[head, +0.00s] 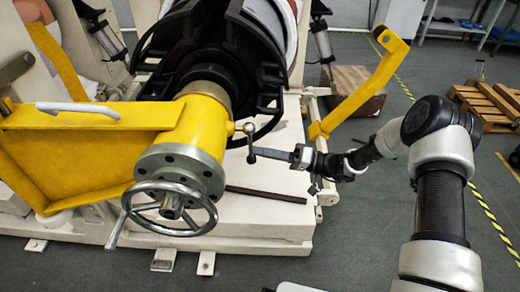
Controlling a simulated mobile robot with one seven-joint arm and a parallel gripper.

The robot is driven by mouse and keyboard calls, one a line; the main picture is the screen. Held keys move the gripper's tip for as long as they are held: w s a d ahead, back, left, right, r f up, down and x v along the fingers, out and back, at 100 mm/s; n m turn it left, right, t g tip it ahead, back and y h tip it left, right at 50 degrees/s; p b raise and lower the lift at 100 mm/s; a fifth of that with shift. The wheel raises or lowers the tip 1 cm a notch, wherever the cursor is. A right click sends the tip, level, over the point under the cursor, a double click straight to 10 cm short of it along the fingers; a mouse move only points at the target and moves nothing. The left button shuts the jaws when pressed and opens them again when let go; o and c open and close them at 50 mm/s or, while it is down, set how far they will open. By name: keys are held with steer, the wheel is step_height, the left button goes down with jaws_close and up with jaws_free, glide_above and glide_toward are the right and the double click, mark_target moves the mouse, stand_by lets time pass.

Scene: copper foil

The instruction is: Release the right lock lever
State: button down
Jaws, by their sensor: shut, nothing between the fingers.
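A small metal lock lever (250,142) with rounded ends stands out from the right side of the yellow hub, roughly upright in the picture. My gripper (262,152) comes in from the right, with its long grey fingers shut and pointing left. The fingertips are right beside the lower part of the lever. I cannot tell from this view whether they touch it. Nothing shows held between the fingers.
The yellow arm housing (90,125) carries a grey flange and a chrome handwheel (170,208) left of the lever. A black chuck (215,60) stands behind. A yellow bracket (362,85) rises at right. The white machine base (250,215) lies below.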

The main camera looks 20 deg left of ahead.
steer(key=s+d+r+m+h+p, duration=0.2)
steer(key=s+m+p, duration=0.7)
steer(key=s, duration=0.5)
steer(key=shift+d+m, duration=0.65)
steer(key=shift+m, duration=0.75)
steer(key=shift+s, duration=0.15)
steer(key=shift+f, duration=0.1)
